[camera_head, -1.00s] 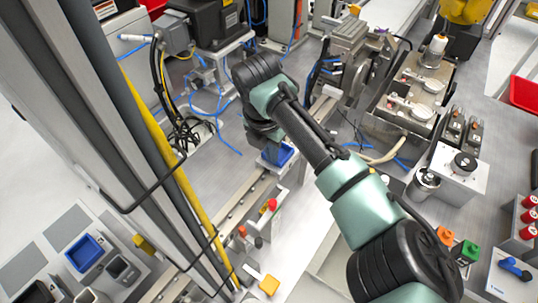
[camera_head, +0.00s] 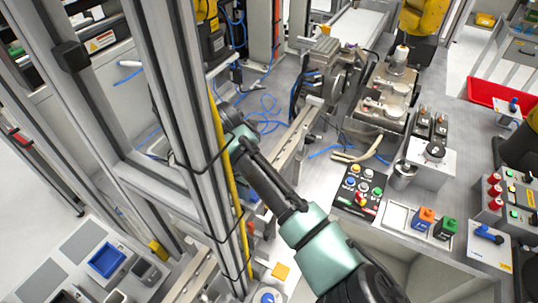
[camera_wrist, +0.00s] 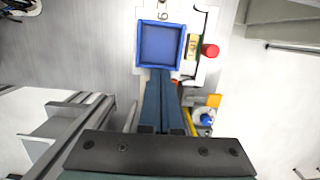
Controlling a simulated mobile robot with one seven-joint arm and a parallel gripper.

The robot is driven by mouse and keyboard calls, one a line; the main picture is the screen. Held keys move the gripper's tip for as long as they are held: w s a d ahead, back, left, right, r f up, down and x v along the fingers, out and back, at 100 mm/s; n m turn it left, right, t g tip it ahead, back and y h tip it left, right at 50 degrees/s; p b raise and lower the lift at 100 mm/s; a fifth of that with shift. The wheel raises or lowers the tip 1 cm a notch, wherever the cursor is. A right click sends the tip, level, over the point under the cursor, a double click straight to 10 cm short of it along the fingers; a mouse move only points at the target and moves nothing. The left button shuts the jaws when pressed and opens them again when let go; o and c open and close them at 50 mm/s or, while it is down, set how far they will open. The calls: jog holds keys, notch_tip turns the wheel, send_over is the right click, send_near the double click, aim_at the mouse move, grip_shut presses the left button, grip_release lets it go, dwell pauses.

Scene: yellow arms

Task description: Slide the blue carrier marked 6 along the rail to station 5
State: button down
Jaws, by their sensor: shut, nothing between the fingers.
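The blue carrier (camera_wrist: 161,44) shows in the wrist view as a square open tray. A white plate (camera_wrist: 205,17) lies under or around it, with a mark like a 6 or 9 beyond the tray. A small yellow label and a red knob (camera_wrist: 210,50) sit at its right. My gripper (camera_wrist: 162,74) is shut and empty, its fingertips at the tray's near edge; I cannot tell whether they touch. In the head view the column hides my gripper, and I cannot make out the carrier. Part of the rail (camera_head: 292,140) shows beyond the column. I cannot read station 5's marking.
A blue bin (camera_head: 108,259) lies on a bench at lower left. A button panel (camera_head: 358,188), a grey canister (camera_head: 404,174) and orange and green blocks (camera_head: 426,217) stand to the right.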

jog(key=shift+w+r+p, duration=0.1)
jog(key=shift+r+p, duration=0.5)
jog(key=shift+p, duration=0.15)
notch_tip(320, 180, up, 12)
jog(key=s+a+b, duration=0.1)
jog(key=s, duration=0.1)
jog(key=shift+a+f, duration=0.1)
jog(key=shift+f, duration=0.05)
